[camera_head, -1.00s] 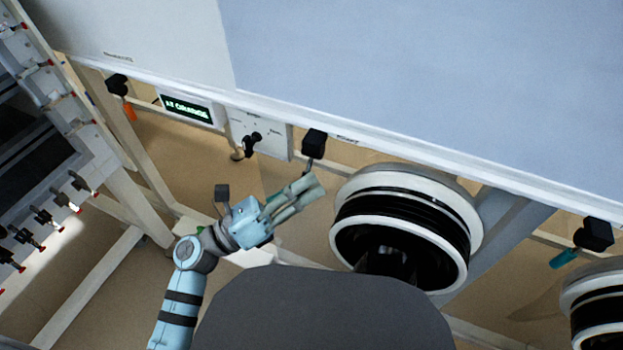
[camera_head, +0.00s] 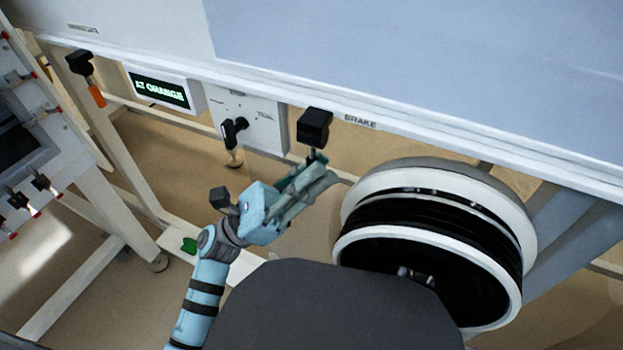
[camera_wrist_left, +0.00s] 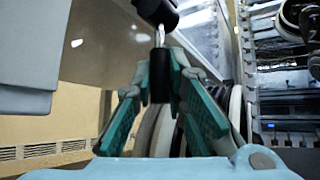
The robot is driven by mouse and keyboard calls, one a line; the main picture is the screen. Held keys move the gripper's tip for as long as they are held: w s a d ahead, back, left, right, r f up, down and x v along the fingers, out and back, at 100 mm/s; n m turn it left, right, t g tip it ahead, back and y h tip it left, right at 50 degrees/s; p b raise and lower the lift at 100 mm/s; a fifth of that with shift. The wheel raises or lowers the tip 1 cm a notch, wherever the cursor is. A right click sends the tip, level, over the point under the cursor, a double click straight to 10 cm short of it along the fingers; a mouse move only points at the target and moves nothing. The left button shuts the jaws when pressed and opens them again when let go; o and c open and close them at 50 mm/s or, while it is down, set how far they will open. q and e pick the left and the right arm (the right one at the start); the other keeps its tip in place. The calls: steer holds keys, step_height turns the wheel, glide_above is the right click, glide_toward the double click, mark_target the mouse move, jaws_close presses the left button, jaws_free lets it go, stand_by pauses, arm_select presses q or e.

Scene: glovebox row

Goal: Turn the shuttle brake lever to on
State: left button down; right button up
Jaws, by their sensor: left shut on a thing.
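The shuttle brake lever hangs from a black pivot block (camera_head: 315,127) under the white ledge, left of the printed word BRAKE (camera_head: 360,122). In the left wrist view the black block (camera_wrist_left: 157,10), a thin metal stem and the lever's dark grip (camera_wrist_left: 160,72) show, the grip pointing down between my fingers. My left gripper (camera_head: 318,172) is just below the block and shut on the lever's grip; its green-padded fingers also show in the left wrist view (camera_wrist_left: 160,95). In the head view the fingers hide most of the lever. My right gripper is not in view.
A round glove port (camera_head: 440,240) with white rings stands close right of my left gripper. A white panel (camera_head: 262,130) with a black knob (camera_head: 234,130) and a display (camera_head: 160,90) are to the left. Another lever with an orange handle (camera_head: 97,95) hangs further left.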

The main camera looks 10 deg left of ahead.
arm_select(q)
steer(key=shift+w+m, duration=0.15)
steer(key=shift+m, duration=0.25)
steer(key=c, duration=1.6)
jaws_free()
steer(key=shift+g+h, duration=0.3)
steer(key=shift+g, duration=0.1)
steer(key=v, duration=0.8)
steer(key=shift+d, duration=0.1)
